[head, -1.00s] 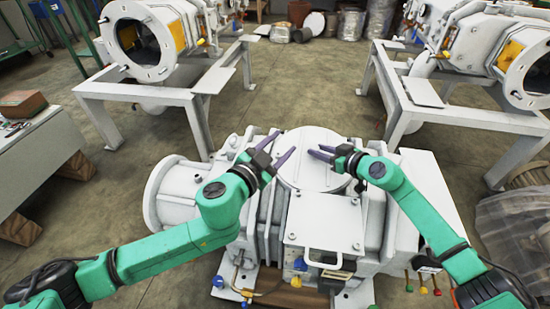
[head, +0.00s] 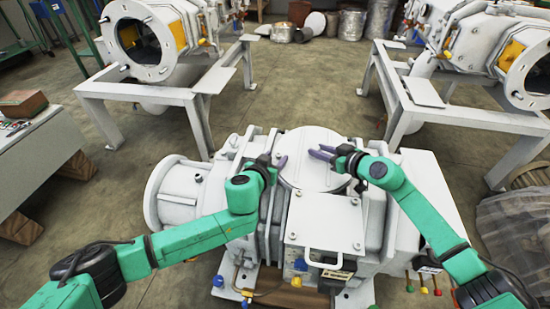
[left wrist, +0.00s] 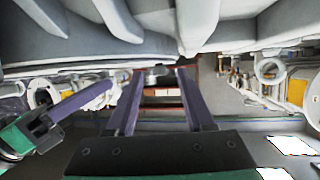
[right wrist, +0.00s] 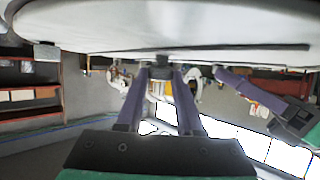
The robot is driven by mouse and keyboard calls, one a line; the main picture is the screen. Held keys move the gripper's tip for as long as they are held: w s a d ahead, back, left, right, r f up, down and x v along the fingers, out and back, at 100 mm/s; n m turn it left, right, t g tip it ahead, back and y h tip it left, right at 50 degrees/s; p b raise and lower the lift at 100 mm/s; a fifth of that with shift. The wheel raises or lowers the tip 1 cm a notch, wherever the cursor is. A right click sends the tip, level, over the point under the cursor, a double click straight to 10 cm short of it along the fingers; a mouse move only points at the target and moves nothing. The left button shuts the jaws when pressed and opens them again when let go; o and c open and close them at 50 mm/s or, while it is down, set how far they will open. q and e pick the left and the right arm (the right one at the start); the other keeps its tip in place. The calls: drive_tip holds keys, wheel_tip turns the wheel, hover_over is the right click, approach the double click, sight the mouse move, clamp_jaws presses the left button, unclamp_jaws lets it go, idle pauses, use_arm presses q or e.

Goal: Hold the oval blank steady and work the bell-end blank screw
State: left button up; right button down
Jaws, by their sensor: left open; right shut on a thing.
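The oval blank (head: 312,165) is a pale disc on top of the white pump housing in the head view. My right gripper (head: 316,154) is over its upper right part. In the right wrist view my right gripper (right wrist: 163,68) is shut on a small grey screw (right wrist: 162,59) at the underside of a pale rim. My left gripper (head: 281,161) is open at the disc's left edge. In the left wrist view, a small grey screw (left wrist: 157,73) shows between the spread fingers of the left gripper (left wrist: 158,72); contact cannot be told. I cannot tell which part is the bell-end blank.
A round flanged end (head: 165,192) sticks out left of the housing. A square plate with a handle (head: 324,222) lies in front of the disc. White stands with similar pumps (head: 150,45) stand behind. A bench (head: 45,150) is at left.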

use_arm(q)
clamp_jaws()
drive_tip(key=shift+m+h, duration=0.3)
